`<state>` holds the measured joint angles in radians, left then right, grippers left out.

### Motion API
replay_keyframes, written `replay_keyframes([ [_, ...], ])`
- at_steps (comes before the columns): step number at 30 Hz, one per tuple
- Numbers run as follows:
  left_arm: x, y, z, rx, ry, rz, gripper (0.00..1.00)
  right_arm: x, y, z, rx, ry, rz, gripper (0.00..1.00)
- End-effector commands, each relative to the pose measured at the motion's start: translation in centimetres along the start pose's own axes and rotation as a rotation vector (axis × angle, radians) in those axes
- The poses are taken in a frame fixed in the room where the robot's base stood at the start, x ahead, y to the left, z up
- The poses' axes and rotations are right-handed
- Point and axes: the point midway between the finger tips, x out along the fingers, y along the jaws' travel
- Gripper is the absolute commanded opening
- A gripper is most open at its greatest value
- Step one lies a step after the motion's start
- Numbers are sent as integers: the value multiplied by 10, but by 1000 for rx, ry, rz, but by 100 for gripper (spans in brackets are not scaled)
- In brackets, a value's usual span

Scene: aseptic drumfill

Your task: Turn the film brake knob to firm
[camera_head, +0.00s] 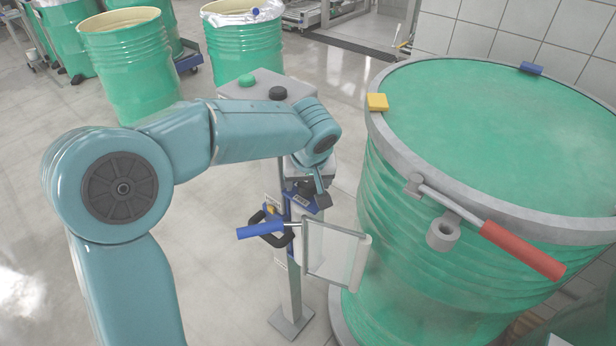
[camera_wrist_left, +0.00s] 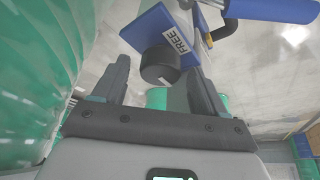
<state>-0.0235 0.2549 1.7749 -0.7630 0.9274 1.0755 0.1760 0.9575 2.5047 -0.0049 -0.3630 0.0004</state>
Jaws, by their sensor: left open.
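The film brake knob (camera_wrist_left: 160,65) is a dark round knob on a blue bracket (camera_wrist_left: 148,27) in the left wrist view. A white label (camera_wrist_left: 178,40) reading FREE is beside it. My left gripper (camera_wrist_left: 153,78) is open, with one finger on each side of the knob in the picture; I cannot tell whether either touches it. In the head view my left gripper (camera_head: 318,184) is small and partly hidden by my wrist, close to the blue bracket on the stand (camera_head: 290,285). No FIRM label is readable. My right gripper does not show.
A film roll holder with white film (camera_head: 335,252) and a blue handle (camera_head: 261,230) hangs below the bracket. A large green drum (camera_head: 400,215) with a red-handled lever (camera_head: 522,250) stands close to the right. Clear floor (camera_head: 225,225) lies left of the stand.

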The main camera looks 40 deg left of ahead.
Motion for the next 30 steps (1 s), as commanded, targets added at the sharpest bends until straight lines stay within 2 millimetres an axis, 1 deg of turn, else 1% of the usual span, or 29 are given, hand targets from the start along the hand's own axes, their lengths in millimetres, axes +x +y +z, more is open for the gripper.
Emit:
replay_keyframes([
  [2,-4,0,0,0,2,2,72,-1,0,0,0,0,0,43],
  [5,-19,1,-1,0,5,3,72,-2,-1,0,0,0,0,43],
  [8,-42,1,-1,0,5,6,72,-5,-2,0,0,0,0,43],
  [15,-107,1,-1,1,4,5,72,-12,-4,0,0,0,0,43],
  [18,-130,1,-1,1,4,5,72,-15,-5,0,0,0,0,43],
  [21,-147,1,-1,1,2,4,72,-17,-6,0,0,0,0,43],
  [25,-160,0,0,1,1,3,72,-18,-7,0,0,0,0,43],
  [30,-164,0,0,0,0,0,72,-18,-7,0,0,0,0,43],
])
